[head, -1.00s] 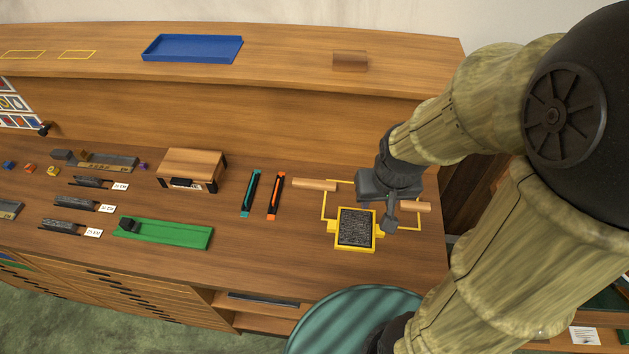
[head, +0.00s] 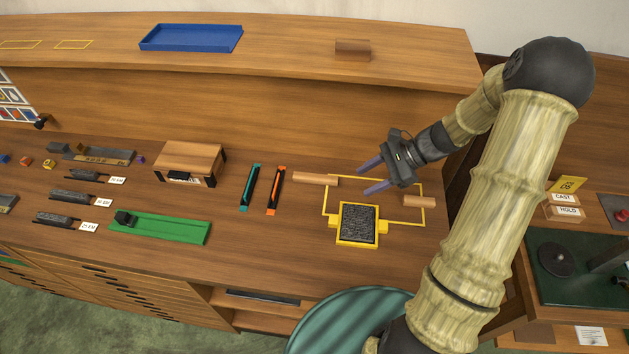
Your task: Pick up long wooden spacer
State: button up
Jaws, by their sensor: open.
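A long light-wood spacer (head: 315,179) lies on the workbench, its right end over the left side of a yellow outline. A shorter wooden spacer (head: 419,201) lies at the outline's right side. My gripper (head: 364,178) is open and empty. Its two bluish fingers point left toward the long spacer, and their tips are a little right of its right end. They appear to be above the bench, but the height is hard to judge. Both spacers are in plain view.
A yellow-framed block with a dark grainy top (head: 358,224) stands just below the gripper. An orange-and-black bar (head: 275,191) and a teal-and-black bar (head: 250,188) lie left of the long spacer. A wooden box (head: 190,160) and a green tray (head: 170,229) are farther left.

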jog(key=w+d+m+t+y, duration=0.2)
jog(key=w+m, duration=0.1)
jog(key=w+d+f+m+y, duration=0.1)
jog(key=shift+w+d+m+t+y, duration=0.1)
jog(key=shift+w+m+t+y, duration=0.2)
jog(key=shift+w+t, duration=0.1)
jog(key=shift+s, duration=0.1)
jog(key=shift+a+f, duration=0.15)
jog(key=shift+a, duration=0.35)
jog(key=p, duration=0.3)
send_near(313, 176)
jog(key=x, duration=0.3)
jog(key=shift+a+r, duration=0.2)
jog(key=shift+r, duration=0.05)
jog(key=shift+a+f, duration=0.15)
jog(key=shift+a, duration=0.1)
jog(key=p+x, duration=0.2)
jog(key=x, duration=0.3)
jog(key=shift+f, duration=0.2)
